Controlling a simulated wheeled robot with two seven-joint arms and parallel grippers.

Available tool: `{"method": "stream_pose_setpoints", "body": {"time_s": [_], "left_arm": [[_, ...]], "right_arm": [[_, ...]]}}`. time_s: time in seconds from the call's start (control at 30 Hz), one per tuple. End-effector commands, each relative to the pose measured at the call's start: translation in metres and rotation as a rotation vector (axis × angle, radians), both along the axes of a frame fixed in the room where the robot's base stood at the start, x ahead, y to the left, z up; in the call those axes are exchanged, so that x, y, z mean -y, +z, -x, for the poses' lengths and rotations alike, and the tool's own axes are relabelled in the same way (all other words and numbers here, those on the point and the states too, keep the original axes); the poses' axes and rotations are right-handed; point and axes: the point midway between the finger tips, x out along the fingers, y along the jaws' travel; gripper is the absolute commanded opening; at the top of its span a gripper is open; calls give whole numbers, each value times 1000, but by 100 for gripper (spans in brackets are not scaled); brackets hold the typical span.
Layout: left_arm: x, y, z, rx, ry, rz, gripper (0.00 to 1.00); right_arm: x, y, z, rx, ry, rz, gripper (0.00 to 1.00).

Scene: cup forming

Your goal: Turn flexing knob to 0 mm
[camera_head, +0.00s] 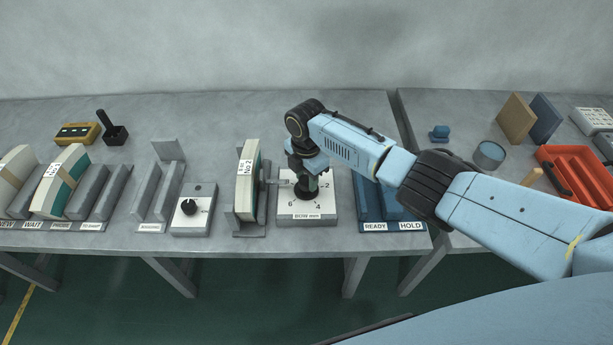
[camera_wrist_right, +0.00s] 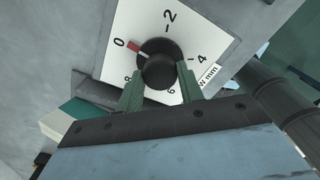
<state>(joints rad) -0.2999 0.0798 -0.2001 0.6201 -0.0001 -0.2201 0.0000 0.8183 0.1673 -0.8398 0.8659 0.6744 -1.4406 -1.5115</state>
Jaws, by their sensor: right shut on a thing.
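The flexing knob (camera_head: 307,193) is a round black knob on a white dial plate (camera_head: 289,208) with numbers and a label that seems to read "BOW mm". In the right wrist view the knob (camera_wrist_right: 160,68) has a red pointer (camera_wrist_right: 136,46) directed at the 0 mark (camera_wrist_right: 119,43). My right gripper (camera_head: 308,178) reaches down over the dial from above. Its two green fingers (camera_wrist_right: 160,86) are shut on the knob, one on each side. My left gripper is not in view.
A white pad marked "No 2" (camera_head: 247,180) stands in a holder just left of the dial. A smaller knob box (camera_head: 194,209) is further left. Blue READY and HOLD slots (camera_head: 372,203) are close on the right. An orange tray (camera_head: 567,160) lies far right.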

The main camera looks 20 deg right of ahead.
Motion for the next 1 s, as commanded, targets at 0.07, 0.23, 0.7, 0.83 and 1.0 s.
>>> {"method": "stream_pose_setpoints", "body": {"time_s": [0.07, 0.23, 0.7, 0.83, 1.0], "left_arm": [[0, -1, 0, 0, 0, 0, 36], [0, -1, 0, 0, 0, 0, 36], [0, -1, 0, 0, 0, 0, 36], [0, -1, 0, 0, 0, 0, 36], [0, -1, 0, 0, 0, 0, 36]], "right_arm": [[-1, 1, -1, 2, 35, -3, 14], [-1, 1, -1, 2, 85, -3, 14], [-1, 1, -1, 2, 111, -2, 14], [-1, 1, -1, 2, 110, -2, 44], [-1, 1, 0, 1, 109, -2, 59]]}}
